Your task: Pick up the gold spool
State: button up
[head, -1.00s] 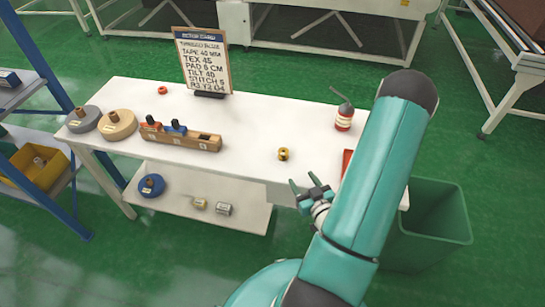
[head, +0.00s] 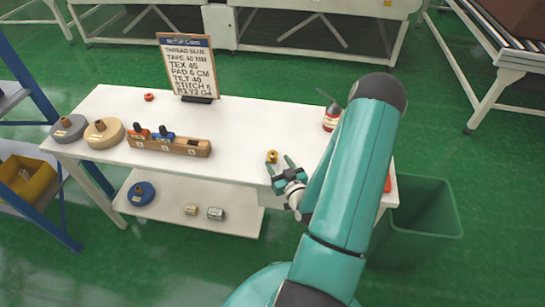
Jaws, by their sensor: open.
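The small gold spool (head: 272,156) stands on the white table (head: 240,125), close to its front edge and right of the middle. My gripper (head: 279,164) is open, with its two teal fingers pointing up toward the spool from the front edge. The fingertips are just in front of the spool. I cannot tell whether they touch it or how high they are above the table.
A wooden rack (head: 170,144) with a red and a blue spool stands to the left. A red oil can (head: 331,118) stands at the right, partly behind my arm. A sign (head: 187,66) stands at the back. A green bin (head: 428,215) is on the floor at right.

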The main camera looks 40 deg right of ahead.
aim_at(274, 157)
jog(key=shift+x, duration=1.6)
jog(key=c, duration=1)
